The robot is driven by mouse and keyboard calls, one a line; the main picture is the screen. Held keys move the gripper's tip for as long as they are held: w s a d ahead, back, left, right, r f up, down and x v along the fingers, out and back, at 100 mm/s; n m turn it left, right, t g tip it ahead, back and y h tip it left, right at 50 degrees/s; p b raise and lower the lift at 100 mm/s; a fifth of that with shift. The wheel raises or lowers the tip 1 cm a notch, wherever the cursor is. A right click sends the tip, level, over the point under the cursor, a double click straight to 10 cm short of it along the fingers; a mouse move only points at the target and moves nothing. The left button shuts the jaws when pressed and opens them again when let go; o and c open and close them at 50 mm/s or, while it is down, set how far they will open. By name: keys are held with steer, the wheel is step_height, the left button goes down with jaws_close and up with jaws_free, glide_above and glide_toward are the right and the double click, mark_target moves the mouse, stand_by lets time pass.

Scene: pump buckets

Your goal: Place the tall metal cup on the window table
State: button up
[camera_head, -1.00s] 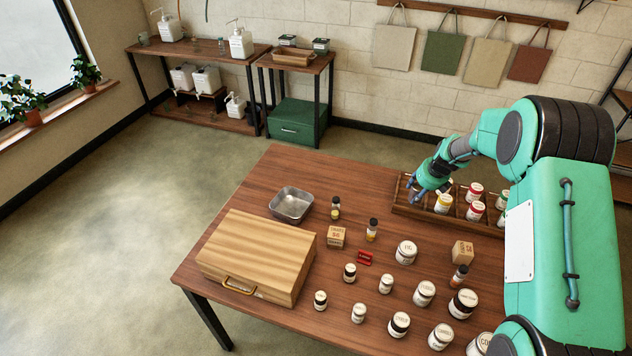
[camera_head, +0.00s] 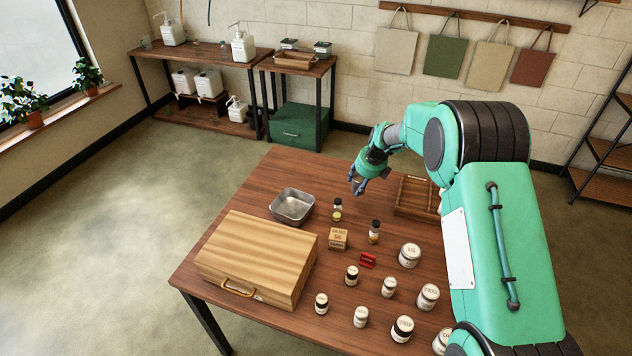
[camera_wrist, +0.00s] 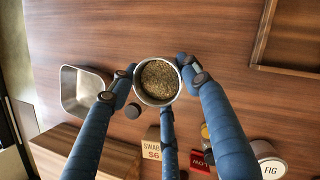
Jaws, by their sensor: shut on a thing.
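My gripper (camera_head: 358,184) hangs above the back part of the wooden work table. In the wrist view my gripper (camera_wrist: 158,82) has its blue fingers shut around a round metal cup (camera_wrist: 156,103). The cup's open top faces the wrist camera and shows brown grainy stuff inside. The cup's height is hidden from above, and I cannot make it out in the head view. A long table (camera_head: 202,50) with white pump bottles stands at the back wall, the table nearest the window (camera_head: 35,45).
The work table (camera_head: 240,190) holds a steel pan (camera_head: 292,206), a wooden case (camera_head: 258,258), a slotted wooden tray (camera_head: 413,196), small bottles and several labelled jars. A smaller side table (camera_head: 310,68) stands beside the long table. Open floor (camera_head: 150,200) lies to the left.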

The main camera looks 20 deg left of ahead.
steer(key=shift+f+b, duration=0.7)
steer(key=shift+f, duration=2.4)
steer(key=shift+f+b, duration=0.5)
steer(key=shift+f, duration=1.4)
steer(key=shift+f, duration=0.1)
steer(key=o, duration=1.2)
steer(key=p+v, duration=0.2)
steer(key=v, duration=1)
